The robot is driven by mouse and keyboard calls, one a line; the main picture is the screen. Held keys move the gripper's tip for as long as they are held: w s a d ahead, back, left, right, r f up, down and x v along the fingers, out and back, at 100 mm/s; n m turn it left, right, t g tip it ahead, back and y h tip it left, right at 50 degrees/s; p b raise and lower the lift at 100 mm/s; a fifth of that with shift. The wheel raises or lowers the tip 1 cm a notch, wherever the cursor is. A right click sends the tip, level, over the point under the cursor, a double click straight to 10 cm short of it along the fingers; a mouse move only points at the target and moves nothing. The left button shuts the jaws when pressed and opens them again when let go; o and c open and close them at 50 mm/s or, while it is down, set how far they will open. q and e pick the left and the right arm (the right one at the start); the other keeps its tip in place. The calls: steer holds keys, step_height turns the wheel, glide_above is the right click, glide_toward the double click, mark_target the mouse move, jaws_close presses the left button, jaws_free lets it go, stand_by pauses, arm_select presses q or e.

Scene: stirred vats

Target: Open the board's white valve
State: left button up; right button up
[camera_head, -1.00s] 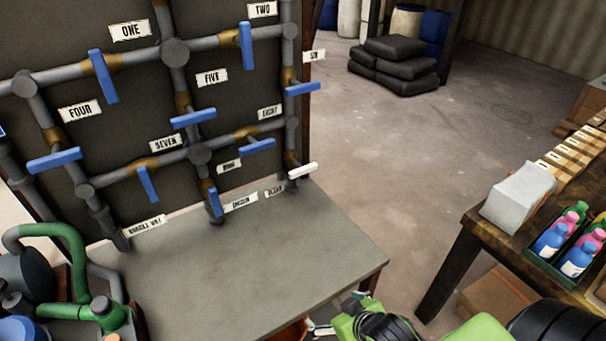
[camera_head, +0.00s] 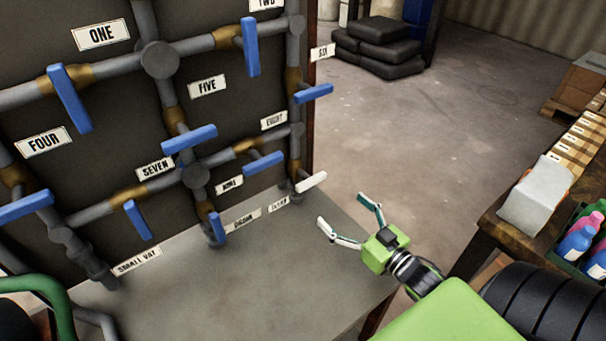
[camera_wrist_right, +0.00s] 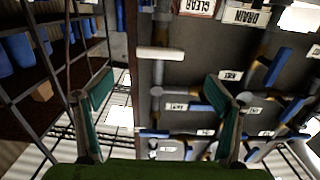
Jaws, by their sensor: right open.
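The white valve (camera_head: 311,181) is a short white lever at the lower right of the pipe board (camera_head: 92,146), just above the grey table. Its lever sticks out to the right and slightly up in the head view. It shows as a pale horizontal bar in the right wrist view (camera_wrist_right: 160,53), near a label reading CLEAR (camera_wrist_right: 196,7). My right gripper (camera_head: 342,211) is open and empty, to the right of and below the white lever, apart from it. Its teal-padded fingers (camera_wrist_right: 160,92) stand wide apart in the wrist view. My left gripper is not in view.
Several blue levers sit on the board's pipes, the closest being one (camera_head: 264,163) left of the white lever. The grey table top (camera_head: 250,275) is bare. A wooden table (camera_head: 505,238) with a white container and bottles stands at the right. Open floor lies behind.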

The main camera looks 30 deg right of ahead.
mark_target(314, 184)
steer(key=w, duration=0.8)
steer(key=w+a+p, duration=0.1)
steer(key=w, duration=0.3)
steer(key=shift+w+r, duration=0.1)
steer(key=shift+w+a, duration=0.1)
steer(key=shift+w, duration=0.35)
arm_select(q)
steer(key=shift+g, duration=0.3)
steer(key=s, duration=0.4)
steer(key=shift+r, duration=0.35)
arm_select(e)
steer(key=c, duration=1.1)
